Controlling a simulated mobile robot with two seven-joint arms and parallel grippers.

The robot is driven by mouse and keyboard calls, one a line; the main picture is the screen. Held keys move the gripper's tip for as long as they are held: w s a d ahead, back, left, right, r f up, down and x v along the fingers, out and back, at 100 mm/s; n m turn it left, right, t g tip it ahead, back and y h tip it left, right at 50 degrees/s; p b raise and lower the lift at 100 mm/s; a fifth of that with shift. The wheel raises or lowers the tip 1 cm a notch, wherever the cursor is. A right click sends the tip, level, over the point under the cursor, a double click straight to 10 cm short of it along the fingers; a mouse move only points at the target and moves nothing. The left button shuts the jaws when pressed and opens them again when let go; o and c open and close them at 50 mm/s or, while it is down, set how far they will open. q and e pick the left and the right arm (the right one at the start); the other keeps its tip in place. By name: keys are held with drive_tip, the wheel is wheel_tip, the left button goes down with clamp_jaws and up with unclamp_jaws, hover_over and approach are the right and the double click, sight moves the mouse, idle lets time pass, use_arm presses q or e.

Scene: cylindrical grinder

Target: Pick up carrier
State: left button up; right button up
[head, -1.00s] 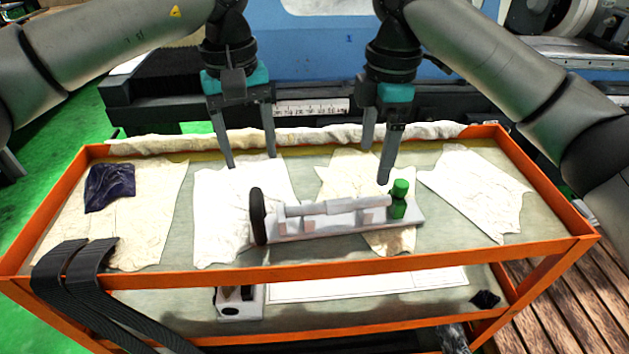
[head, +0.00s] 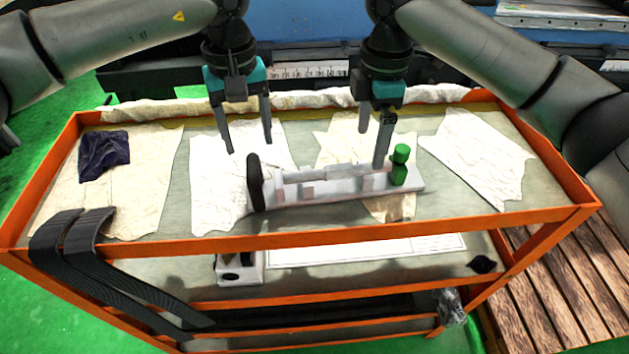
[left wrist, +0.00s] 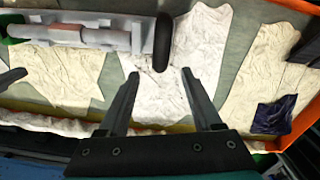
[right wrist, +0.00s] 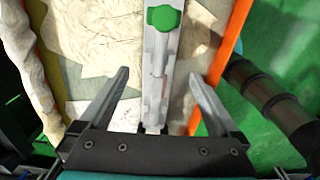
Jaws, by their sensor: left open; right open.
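The carrier (head: 330,188) is a long pale grey base with a cylindrical shaft along it, a black disc (head: 255,183) at its left end and a green knob (head: 400,165) at its right end. It lies on cloths on the cart's top shelf. It also shows in the left wrist view (left wrist: 90,35) and the right wrist view (right wrist: 155,85). My left gripper (head: 249,147) is open and empty, above and behind the disc end. My right gripper (head: 371,150) is open, near the green-knob end, its fingers on either side of the carrier in the right wrist view; contact cannot be told.
The orange cart (head: 300,240) has raised rims. A dark blue cloth (head: 103,155) lies at its left, and black straps (head: 75,250) hang over the front left corner. A white box (head: 240,268) sits on the lower shelf. The machine stands behind.

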sight(262, 195)
use_arm(q)
wheel_tip(262, 195, down, 9)
drive_tip(key=shift+r, duration=0.2)
use_arm(e)
wheel_tip(262, 195, down, 9)
drive_tip(key=shift+r, duration=0.2)
use_arm(q)
clamp_jaws()
use_arm(e)
drive_tip(key=c, duration=1.1)
clamp_jaws()
use_arm(q)
drive_tip(key=shift+r, duration=0.1)
use_arm(e)
drive_tip(key=shift+r, duration=0.1)
